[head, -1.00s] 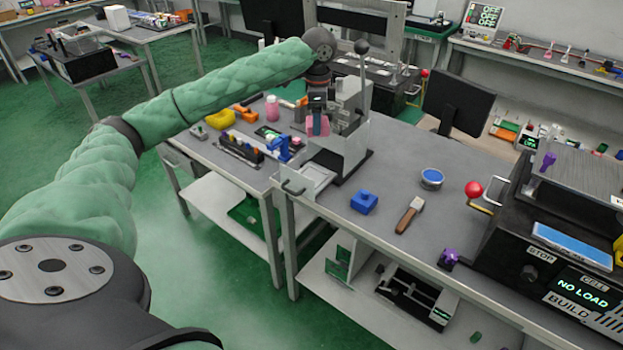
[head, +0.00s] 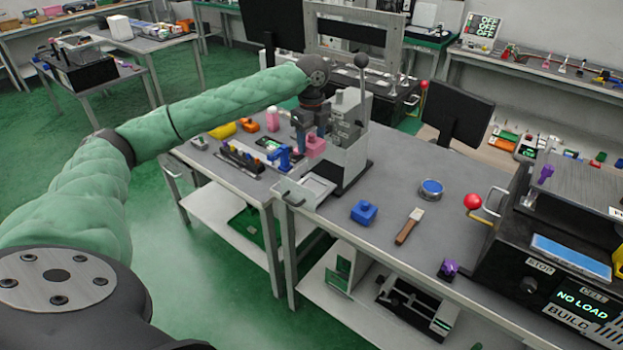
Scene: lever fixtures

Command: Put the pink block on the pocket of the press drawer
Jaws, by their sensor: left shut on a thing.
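The pink block (head: 316,147) is held by my left gripper (head: 307,140), whose fingers are shut on it. The block hangs in front of the grey press (head: 353,140), above and behind the press drawer (head: 320,186). The drawer is pulled out at the press's front, with a handle at its near left side. A pale recessed pocket shows in the drawer and looks empty. The block appears apart from the drawer. My right gripper is not in view.
A blue block (head: 364,212), a brown-handled tool (head: 408,227) and a round blue-topped tin (head: 431,189) lie right of the drawer. A blue fixture (head: 285,157) stands close on the left. The press lever (head: 361,75) stands upright. The table between these is clear.

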